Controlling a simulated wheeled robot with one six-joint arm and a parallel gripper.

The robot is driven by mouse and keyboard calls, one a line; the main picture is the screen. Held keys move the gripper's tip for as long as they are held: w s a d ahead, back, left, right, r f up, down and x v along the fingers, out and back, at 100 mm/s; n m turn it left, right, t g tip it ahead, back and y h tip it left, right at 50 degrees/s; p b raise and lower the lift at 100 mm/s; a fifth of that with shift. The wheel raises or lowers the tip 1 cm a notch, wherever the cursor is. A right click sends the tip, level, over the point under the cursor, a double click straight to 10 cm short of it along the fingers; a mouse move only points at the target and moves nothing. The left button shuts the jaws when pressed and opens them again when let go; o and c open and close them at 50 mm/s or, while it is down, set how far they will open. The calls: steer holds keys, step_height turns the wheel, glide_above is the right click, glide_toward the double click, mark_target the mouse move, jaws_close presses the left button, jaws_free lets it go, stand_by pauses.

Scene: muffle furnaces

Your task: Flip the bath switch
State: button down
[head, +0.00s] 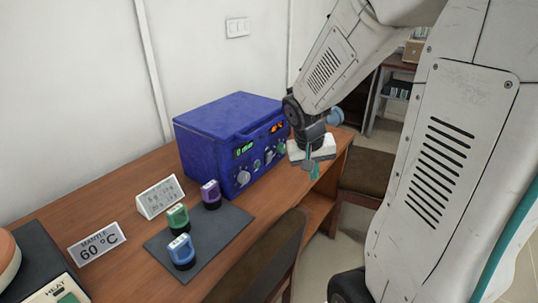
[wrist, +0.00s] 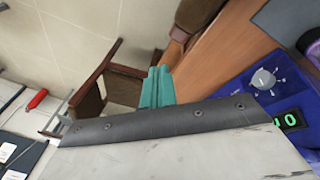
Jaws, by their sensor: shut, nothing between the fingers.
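The blue bath (head: 222,122) stands on the wooden desk in the head view, its front facing right. Its front panel carries a green display (head: 244,149), an orange-red display (head: 277,128), a large pale knob (head: 243,178) and smaller controls between. I cannot tell for certain which small control is the switch. In the wrist view the bath (wrist: 240,85) shows at the right, with a pale knob (wrist: 263,79) and green digits. My gripper (head: 314,172) hangs in front of the panel's right end, apart from it. Its teal fingers (wrist: 157,87) are together and empty.
A dark mat (head: 215,236) holds purple, green and blue-topped items. Two white cards (head: 160,196) stand near it, one reading mantle 60 °C. A chair (head: 275,262) is at the desk's front edge, another (head: 366,172) beyond.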

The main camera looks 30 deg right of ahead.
steer(key=w+d+f+m+t, duration=0.3)
steer(key=w+d+f, duration=0.3)
steer(key=w, duration=0.3)
steer(key=w+a+r+m+t, duration=0.1)
steer(key=w+r+m+t, duration=0.1)
steer(key=w, duration=0.4)
steer(key=shift+w+m+t+y, duration=0.35)
steer(key=shift+m+t, duration=0.25)
steer(key=shift+t, duration=0.3)
steer(key=shift+w, duration=0.1)
glide_toward(269, 158)
steer(key=d+x, duration=0.1)
steer(key=x, duration=0.5)
steer(key=shift+d+f, duration=0.25)
